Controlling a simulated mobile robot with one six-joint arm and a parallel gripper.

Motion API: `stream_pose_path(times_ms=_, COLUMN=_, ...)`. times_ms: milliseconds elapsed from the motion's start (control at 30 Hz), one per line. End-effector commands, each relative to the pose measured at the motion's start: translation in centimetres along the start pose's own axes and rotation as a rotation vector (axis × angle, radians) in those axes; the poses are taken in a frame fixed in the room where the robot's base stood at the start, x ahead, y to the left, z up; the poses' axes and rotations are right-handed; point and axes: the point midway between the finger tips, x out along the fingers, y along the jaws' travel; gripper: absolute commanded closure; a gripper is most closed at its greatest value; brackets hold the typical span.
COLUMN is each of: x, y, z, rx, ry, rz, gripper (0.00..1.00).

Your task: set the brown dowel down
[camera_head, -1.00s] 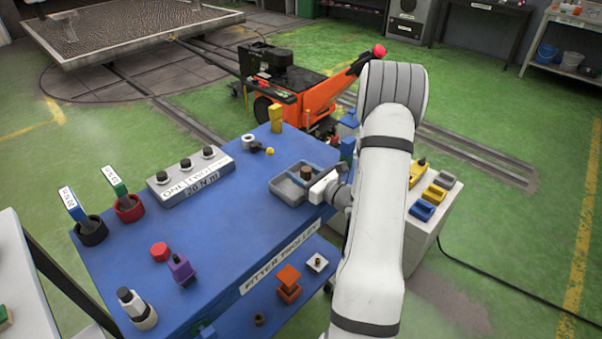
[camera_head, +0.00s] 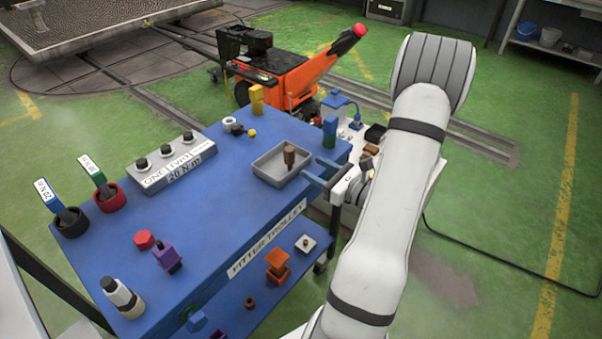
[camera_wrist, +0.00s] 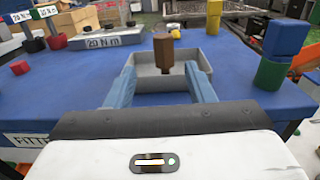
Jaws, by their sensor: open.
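The brown dowel (camera_head: 290,155) stands upright inside the grey tray (camera_head: 264,173) on the blue trolley top. My gripper (camera_head: 317,171) has two blue fingers, spread apart and empty. It is on the right side of the tray, clear of the dowel. The fingers also show in the wrist view (camera_wrist: 160,73), with a gap between them.
The trolley's middle is clear.

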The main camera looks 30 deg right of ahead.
Motion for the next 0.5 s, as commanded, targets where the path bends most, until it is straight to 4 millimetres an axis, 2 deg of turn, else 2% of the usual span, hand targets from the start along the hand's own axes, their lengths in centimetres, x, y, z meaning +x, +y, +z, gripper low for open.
stream_pose_path(times_ms=67, x=0.8, y=1.6, z=0.9, rx=-0.035, ry=0.013, rz=0.072, gripper=0.51)
stream_pose_path(times_ms=133, x=2.0, y=4.4, z=2.1, rx=-0.095, ry=0.038, rz=0.194, gripper=0.51)
stream_pose_path(times_ms=267, x=3.5, y=12.2, z=4.5, rx=-0.284, ry=0.111, rz=0.524, gripper=0.51)
stream_pose_path(times_ms=300, x=3.5, y=14.7, z=5.0, rx=-0.357, ry=0.138, rz=0.632, gripper=0.51)
stream_pose_path(times_ms=400, x=2.3, y=20.0, z=5.8, rx=-0.557, ry=0.201, rz=0.893, gripper=0.51)
stream_pose_path(times_ms=500, x=0.3, y=23.9, z=6.2, rx=-0.785, ry=0.258, rz=1.131, gripper=0.51)
